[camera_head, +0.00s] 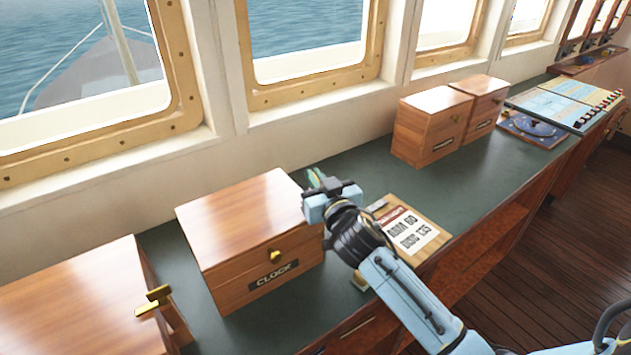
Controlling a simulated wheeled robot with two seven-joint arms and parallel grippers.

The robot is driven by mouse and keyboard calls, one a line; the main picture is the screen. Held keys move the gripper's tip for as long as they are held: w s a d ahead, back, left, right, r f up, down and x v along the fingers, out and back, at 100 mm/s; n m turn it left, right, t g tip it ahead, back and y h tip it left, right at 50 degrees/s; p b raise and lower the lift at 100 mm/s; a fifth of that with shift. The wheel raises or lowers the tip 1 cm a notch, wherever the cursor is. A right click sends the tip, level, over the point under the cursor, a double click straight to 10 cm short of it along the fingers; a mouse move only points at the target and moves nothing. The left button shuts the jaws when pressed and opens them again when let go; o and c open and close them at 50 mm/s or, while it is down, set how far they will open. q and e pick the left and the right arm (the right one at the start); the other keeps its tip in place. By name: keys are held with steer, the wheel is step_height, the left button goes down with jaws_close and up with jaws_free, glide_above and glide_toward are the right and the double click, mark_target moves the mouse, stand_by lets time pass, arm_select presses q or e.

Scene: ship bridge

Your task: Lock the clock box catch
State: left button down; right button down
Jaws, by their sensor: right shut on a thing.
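The wooden clock box (235,222) stands on the green counter, its lid down. A dark plate reading CLOCK is on its front. The small brass catch (275,256) sits on the front above the plate, near the lid seam. How the catch is set is too small to tell. My right gripper (318,182) is by the box's right side, toward the back, away from the catch. It is shut on a small greenish thing (316,178), mostly hidden by the fingers. My left gripper is out of view.
A larger wooden box (75,300) with a brass fitting (155,298) stands at left. A lettered board (412,235) lies right of my gripper, partly behind my arm. Two wooden boxes (430,118) stand farther back. Counter (365,170) behind the gripper is clear.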

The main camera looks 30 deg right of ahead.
steer(key=m+h+b, duration=0.2)
steer(key=h+b, duration=0.1)
steer(key=shift+f+g+h, duration=0.2)
steer(key=shift+g+h, duration=0.1)
steer(key=shift+h, duration=0.1)
steer(key=shift+r+m+g+h+b, duration=0.2)
steer(key=shift+m+g+h+b, duration=0.2)
steer(key=shift+m+h+b, duration=0.45)
steer(key=c, duration=1.6)
jaws_free()
